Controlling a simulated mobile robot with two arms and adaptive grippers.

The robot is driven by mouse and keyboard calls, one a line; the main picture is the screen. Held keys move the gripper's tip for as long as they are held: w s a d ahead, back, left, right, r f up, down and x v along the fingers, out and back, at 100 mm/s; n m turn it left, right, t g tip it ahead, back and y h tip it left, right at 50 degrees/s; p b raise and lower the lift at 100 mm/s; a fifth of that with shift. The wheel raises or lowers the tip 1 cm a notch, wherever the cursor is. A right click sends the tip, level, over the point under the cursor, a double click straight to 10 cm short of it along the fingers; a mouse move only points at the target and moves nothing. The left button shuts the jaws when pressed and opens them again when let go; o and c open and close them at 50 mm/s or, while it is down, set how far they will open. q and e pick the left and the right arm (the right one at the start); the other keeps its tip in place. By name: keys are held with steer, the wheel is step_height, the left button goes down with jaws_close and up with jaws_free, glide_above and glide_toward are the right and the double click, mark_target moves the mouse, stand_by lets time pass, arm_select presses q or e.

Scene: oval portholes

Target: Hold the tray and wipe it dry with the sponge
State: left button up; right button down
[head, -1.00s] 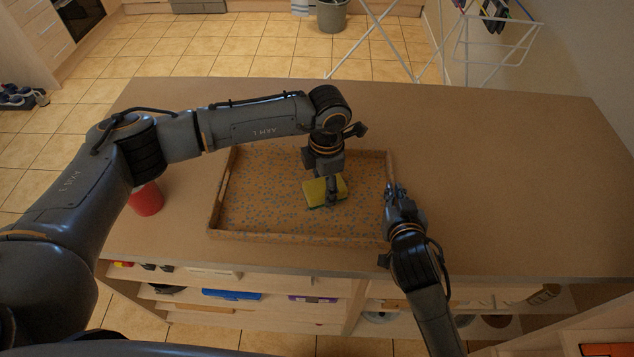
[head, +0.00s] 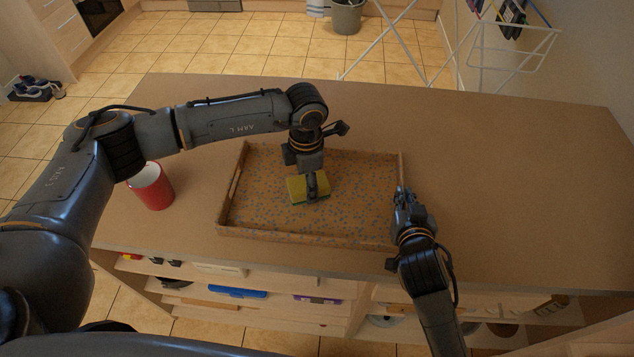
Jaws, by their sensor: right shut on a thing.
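A brown rectangular tray (head: 242,226) with raised walls lies on the counter, its floor covered with blue-grey specks. I cannot tell whether these are drops or a pattern. A yellow-green sponge (head: 296,191) is inside the tray, around its middle. My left gripper (head: 312,188) points down from above, shut on the sponge, which partly hides its fingertips. Whether the sponge touches the tray floor is hard to tell. My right gripper (head: 401,196) is shut on the tray's right wall.
A red cup (head: 155,190) stands upright left of the tray, close under my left arm. The counter (head: 510,180) is clear to the right of the tray. Shelves with several items lie below the front edge. A white drying rack (head: 510,45) stands behind the counter.

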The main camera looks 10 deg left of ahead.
mark_target(335, 197)
arm_select(q)
steer(key=shift+a, duration=1.35)
steer(key=shift+d, duration=2.5)
steer(key=shift+d+r, duration=0.1)
steer(key=shift+d, duration=1.95)
steer(key=shift+a, duration=4.55)
steer(key=shift+d+f, duration=0.2)
steer(key=shift+d, duration=2.4)
steer(key=shift+d+r, duration=0.1)
steer(key=shift+d, duration=1.85)
steer(key=shift+a, duration=4.55)
steer(key=shift+d, duration=4.6)
